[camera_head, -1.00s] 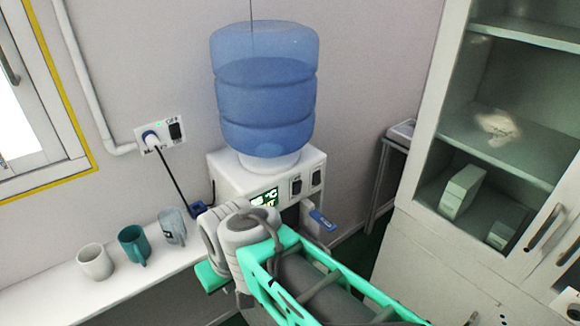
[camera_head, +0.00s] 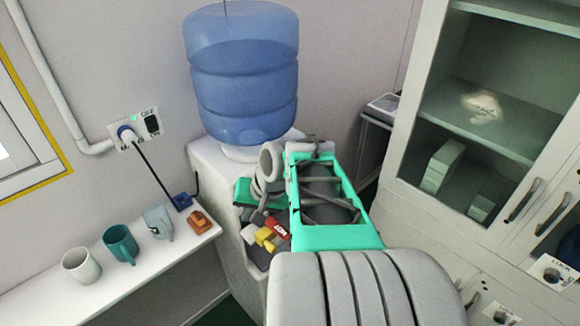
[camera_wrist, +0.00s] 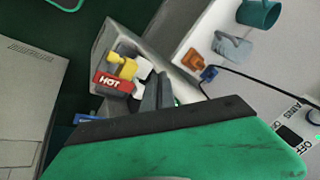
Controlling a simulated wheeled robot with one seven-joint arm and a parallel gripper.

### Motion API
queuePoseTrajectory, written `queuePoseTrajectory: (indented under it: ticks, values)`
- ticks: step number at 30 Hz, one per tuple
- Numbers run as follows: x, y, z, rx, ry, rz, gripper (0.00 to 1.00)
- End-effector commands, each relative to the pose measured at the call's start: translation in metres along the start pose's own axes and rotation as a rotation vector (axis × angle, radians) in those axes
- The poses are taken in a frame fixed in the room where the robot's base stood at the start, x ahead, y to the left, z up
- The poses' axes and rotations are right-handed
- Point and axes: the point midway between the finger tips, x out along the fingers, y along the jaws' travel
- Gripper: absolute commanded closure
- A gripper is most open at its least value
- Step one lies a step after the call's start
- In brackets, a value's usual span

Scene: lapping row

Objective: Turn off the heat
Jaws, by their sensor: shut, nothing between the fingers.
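The water dispenser (camera_head: 212,160) stands against the wall with a blue water bottle (camera_head: 243,80) on top. My arm covers its front panel, so the display and rocker switches seen earlier are hidden. A red-labelled tap (camera_head: 277,228) with yellow and white parts shows below my arm. In the wrist view the red label (camera_wrist: 111,83) reads HOT. My gripper (camera_wrist: 160,78) is shut and empty, its grey fingers close beside the tap in that view; I cannot tell whether they touch the dispenser. A wall socket (camera_head: 136,129) has a plug, a dark switch and a green light.
A white shelf (camera_head: 130,285) at left holds a white mug (camera_head: 81,266), a teal mug (camera_head: 121,244), a grey-blue mug (camera_head: 158,222) and an orange object (camera_head: 200,222). A black cord (camera_head: 160,180) runs from the socket. A glass-fronted cabinet (camera_head: 395,190) stands at right.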

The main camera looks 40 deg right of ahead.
Motion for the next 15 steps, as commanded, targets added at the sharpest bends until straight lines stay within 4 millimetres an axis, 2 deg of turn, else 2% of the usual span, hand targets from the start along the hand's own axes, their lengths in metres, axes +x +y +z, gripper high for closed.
queuePoseTrajectory:
  ticks: [1, 3, 6, 9, 12, 15]
  values:
    - [-0.012, 0.025, -0.022, 0.139, 0.032, -0.035, 1.0]
    - [-0.026, 0.055, -0.045, 0.314, 0.082, -0.103, 1.0]
    - [-0.051, 0.099, -0.069, 0.537, 0.16, -0.205, 1.0]
    - [-0.075, 0.133, -0.081, 0.697, 0.226, -0.292, 1.0]
    - [-0.089, 0.153, -0.086, 0.784, 0.266, -0.345, 1.0]
    - [-0.095, 0.159, -0.087, 0.81, 0.281, -0.365, 1.0]
